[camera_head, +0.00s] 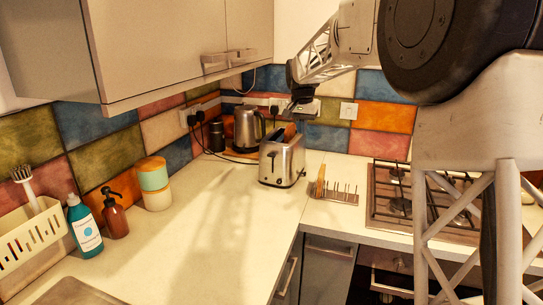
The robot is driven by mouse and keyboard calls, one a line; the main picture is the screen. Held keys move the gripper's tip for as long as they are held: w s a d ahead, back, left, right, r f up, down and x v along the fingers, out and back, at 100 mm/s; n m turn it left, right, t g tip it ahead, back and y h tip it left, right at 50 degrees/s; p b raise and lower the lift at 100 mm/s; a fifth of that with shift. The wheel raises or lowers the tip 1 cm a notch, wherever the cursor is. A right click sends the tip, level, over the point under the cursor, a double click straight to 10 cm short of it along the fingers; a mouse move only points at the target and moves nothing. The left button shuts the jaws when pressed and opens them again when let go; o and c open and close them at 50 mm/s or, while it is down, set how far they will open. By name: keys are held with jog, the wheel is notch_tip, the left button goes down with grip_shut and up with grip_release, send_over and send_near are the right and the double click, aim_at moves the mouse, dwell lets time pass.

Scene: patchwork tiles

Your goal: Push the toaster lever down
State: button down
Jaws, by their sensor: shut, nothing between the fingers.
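The silver toaster (285,165) stands upright on the white counter near the back corner. A small dark lever (272,157) shows on its front face, too small for me to tell its height exactly. My gripper (298,112) is a small dark shape above and slightly right of the toaster's top in the picture. It is shut and empty. Whether it is in front of, over or behind the toaster is hard to tell, and its fingertips are barely resolved.
A kettle (248,129) stands behind the toaster on the left. A small rack (339,194) and a gas hob (399,205) are to the right. Cabinets (190,48) overhang the left counter. Bottles (86,229) and a canister (155,184) line the wall. The middle counter is clear.

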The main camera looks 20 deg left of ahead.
send_near(271, 157)
jog(key=shift+w+a+r, duration=0.1)
jog(key=shift+a+r, duration=0.05)
jog(key=shift+r, duration=0.2)
jog(key=shift+f, duration=0.1)
jog(key=shift+w+f, duration=0.2)
jog(key=shift+f, duration=1.5)
jog(key=shift+w+f, duration=0.15)
jog(key=shift+f, duration=1.55)
jog(key=shift+f, duration=0.1)
